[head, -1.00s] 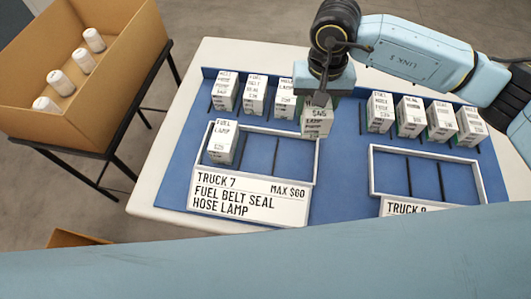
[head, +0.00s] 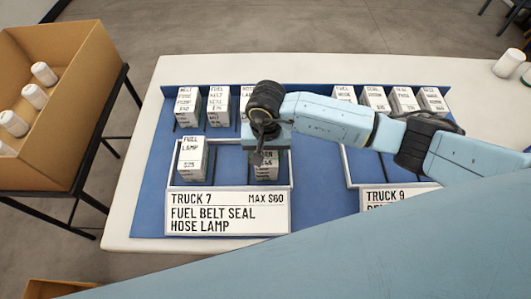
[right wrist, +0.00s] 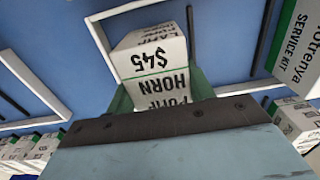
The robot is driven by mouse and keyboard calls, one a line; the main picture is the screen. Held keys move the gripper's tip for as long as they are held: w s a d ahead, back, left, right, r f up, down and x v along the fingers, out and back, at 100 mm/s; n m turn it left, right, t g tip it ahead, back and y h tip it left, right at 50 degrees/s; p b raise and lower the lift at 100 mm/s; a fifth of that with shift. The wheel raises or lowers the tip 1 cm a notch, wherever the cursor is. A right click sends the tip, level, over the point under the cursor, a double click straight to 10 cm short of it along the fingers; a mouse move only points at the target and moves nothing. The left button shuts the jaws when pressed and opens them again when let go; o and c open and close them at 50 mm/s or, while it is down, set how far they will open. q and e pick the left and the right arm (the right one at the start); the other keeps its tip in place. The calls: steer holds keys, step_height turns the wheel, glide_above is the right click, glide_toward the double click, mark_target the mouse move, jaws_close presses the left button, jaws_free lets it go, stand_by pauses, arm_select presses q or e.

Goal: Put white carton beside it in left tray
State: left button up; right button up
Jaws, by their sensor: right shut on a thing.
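The left tray (head: 230,187), a white-rimmed frame with dark dividers, lies behind the TRUCK 7 sign in the head view. A white carton (head: 191,160) marked FUEL LAMP stands in its left part. My right gripper (head: 267,150) is shut on another white carton (head: 265,169), at the tray's right part. In the right wrist view this held carton (right wrist: 152,58) reads $45 and PUMP HORN, with green pads on its sides. I cannot tell whether its bottom touches the tray floor. The middle of the tray is empty. My left gripper is not in view.
Several white cartons stand in a row behind the left tray, one partly hidden by my right arm. More cartons (head: 374,97) stand behind the right tray (head: 349,168). A cardboard box (head: 70,110) with white bottles stands at the left. A white bottle (head: 508,63) stands at the right.

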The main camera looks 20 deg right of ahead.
steer(key=shift+f, duration=0.3)
steer(key=o, duration=1.3)
steer(key=shift+c, duration=0.2)
steer(key=shift+r, duration=0.15)
step_height(320, 180, up, 12)
steer(key=shift+r, duration=0.1)
